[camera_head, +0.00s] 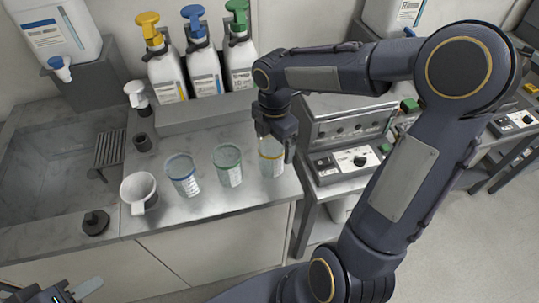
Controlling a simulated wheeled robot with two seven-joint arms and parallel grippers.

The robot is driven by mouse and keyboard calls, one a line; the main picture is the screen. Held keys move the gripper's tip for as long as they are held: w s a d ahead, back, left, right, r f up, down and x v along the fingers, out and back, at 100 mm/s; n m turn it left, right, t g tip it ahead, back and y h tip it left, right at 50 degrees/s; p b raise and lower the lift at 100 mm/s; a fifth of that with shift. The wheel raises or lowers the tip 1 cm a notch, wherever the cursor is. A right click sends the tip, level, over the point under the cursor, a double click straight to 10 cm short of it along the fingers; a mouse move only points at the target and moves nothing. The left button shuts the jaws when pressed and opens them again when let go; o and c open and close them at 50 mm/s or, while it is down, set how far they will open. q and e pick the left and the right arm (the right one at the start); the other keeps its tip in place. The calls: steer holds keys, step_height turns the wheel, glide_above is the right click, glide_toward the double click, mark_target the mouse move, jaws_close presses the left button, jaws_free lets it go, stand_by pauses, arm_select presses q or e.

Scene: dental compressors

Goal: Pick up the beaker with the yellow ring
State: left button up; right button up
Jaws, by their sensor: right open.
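The beaker with the yellow ring (270,168) stands upright on the counter near its right edge. My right gripper (275,148) is at its rim from above, with its fingers apart around the upper part of the beaker; part of the rim is hidden behind them. Whether the fingers touch the beaker cannot be told. My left gripper (78,291) is low at the bottom left corner, far from the beakers and cut off by the picture edge.
A green-ringed beaker (228,172), a blue-ringed beaker (184,181) and a white cup (139,192) stand to the left. Pump bottles (204,72) stand behind. A sink (50,170) is at the left. A control box (350,162) is close on the right, beyond the counter edge.

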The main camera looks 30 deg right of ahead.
steer(key=f, duration=0.6)
steer(key=shift+w+a+f, duration=0.1)
steer(key=shift+a+f, duration=0.05)
steer(key=shift+a, duration=0.05)
steer(key=shift+c, duration=0.2)
steer(key=c, duration=1)
